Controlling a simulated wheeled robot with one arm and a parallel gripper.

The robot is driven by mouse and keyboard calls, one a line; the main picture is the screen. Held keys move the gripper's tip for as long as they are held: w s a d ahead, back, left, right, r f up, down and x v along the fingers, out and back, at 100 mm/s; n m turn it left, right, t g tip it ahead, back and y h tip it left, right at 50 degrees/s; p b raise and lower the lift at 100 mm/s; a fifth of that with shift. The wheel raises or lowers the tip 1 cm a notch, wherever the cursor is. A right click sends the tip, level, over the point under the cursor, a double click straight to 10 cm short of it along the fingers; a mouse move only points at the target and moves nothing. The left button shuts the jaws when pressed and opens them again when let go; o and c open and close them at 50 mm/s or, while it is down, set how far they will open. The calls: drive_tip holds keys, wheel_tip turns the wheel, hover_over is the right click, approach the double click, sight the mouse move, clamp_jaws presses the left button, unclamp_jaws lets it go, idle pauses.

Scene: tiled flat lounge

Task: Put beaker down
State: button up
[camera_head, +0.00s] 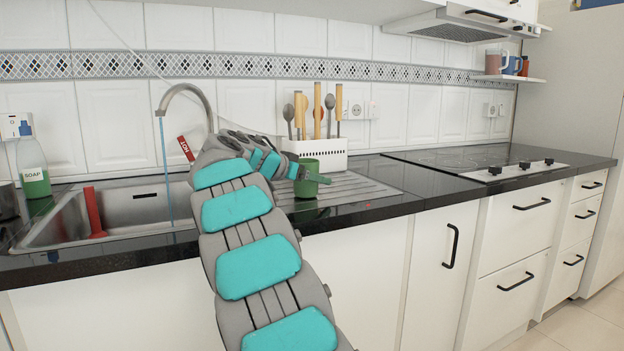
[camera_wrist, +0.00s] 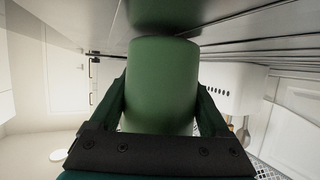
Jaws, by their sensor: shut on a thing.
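A green beaker (camera_head: 306,180) is at the end of my arm, over the ribbed metal drainboard (camera_head: 352,189) right of the sink. My gripper (camera_wrist: 160,112) is shut on the green beaker, which also fills the middle of the wrist view (camera_wrist: 162,72), with one finger on each side. The beaker looks upright in the head view. Its base is close to the drainboard, but I cannot tell whether it touches. My arm hides part of the drainboard and sink edge.
A white utensil holder (camera_head: 322,153) with several utensils stands just behind the beaker. The sink (camera_head: 140,208) with running tap (camera_head: 190,92) is left, with a soap bottle (camera_head: 33,165) beyond. The cooktop (camera_head: 460,160) is right. The dark counter (camera_head: 385,207) is clear in front.

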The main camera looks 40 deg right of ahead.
drive_tip(key=shift+f, duration=0.2)
drive_tip(key=o, duration=1.2)
drive_tip(key=shift+r, duration=0.1)
drive_tip(key=shift+r, duration=0.15)
drive_tip(key=b+v, duration=0.1)
drive_tip(key=v, duration=1.1)
